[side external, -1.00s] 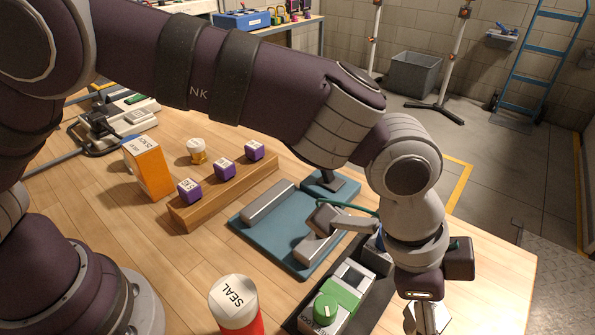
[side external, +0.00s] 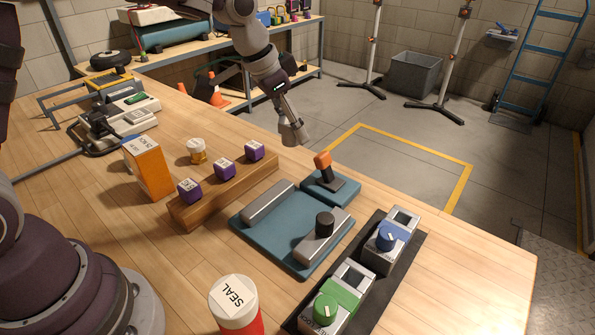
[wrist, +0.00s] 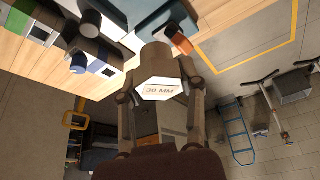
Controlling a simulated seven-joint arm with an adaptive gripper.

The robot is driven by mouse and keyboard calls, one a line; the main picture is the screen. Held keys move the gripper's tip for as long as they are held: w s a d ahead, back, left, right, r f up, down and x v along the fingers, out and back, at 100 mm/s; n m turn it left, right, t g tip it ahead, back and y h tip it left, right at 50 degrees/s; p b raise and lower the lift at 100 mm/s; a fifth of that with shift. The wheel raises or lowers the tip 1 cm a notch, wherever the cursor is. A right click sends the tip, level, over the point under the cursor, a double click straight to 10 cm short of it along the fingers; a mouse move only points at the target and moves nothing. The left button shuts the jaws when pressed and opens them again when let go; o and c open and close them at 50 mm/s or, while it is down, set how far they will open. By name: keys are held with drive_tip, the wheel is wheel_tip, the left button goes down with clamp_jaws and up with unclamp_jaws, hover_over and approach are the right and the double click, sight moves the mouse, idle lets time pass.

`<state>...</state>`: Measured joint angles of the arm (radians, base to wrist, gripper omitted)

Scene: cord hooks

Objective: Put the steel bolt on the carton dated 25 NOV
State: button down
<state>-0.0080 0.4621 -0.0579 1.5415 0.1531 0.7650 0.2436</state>
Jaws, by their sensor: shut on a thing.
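My gripper (side external: 290,127) is raised beyond the table's far edge, over the floor side. In the wrist view its two fingers are shut on the steel bolt (wrist: 160,89), whose hexagonal face reads "30 MM". The bolt is clear of any surface. An orange carton (side external: 148,168) stands upright on the table, left of the wooden rack, with a white label on top. Its label print is too small to read surely. My gripper is well apart from it, to its right and higher. No other carton is plain to see.
A teal fixture (side external: 270,235), switch boxes on a dark strip (side external: 413,260) and a red SEAL canister (side external: 236,305) stand nearer.

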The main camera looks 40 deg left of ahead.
drive_tip(key=a+r+n+y, duration=0.1)
drive_tip(key=a+n, duration=0.1)
drive_tip(key=a, duration=0.5)
wheel_tip(320, 180, up, 3)
drive_tip(key=n+y, duration=0.3)
drive_tip(key=n, duration=0.5)
hover_over(145, 140)
drive_tip(key=shift+n, duration=0.3)
drive_tip(key=f, duration=0.5)
drive_tip(key=s+f, duration=0.1)
drive_tip(key=f, duration=0.1)
drive_tip(key=shift+d+f, duration=0.3)
drive_tip(key=shift+d, duration=0.05)
drive_tip(key=c, duration=0.6)
unclamp_jaws()
drive_tip(key=shift+f, duration=0.1)
drive_tip(key=shift+c, duration=0.2)
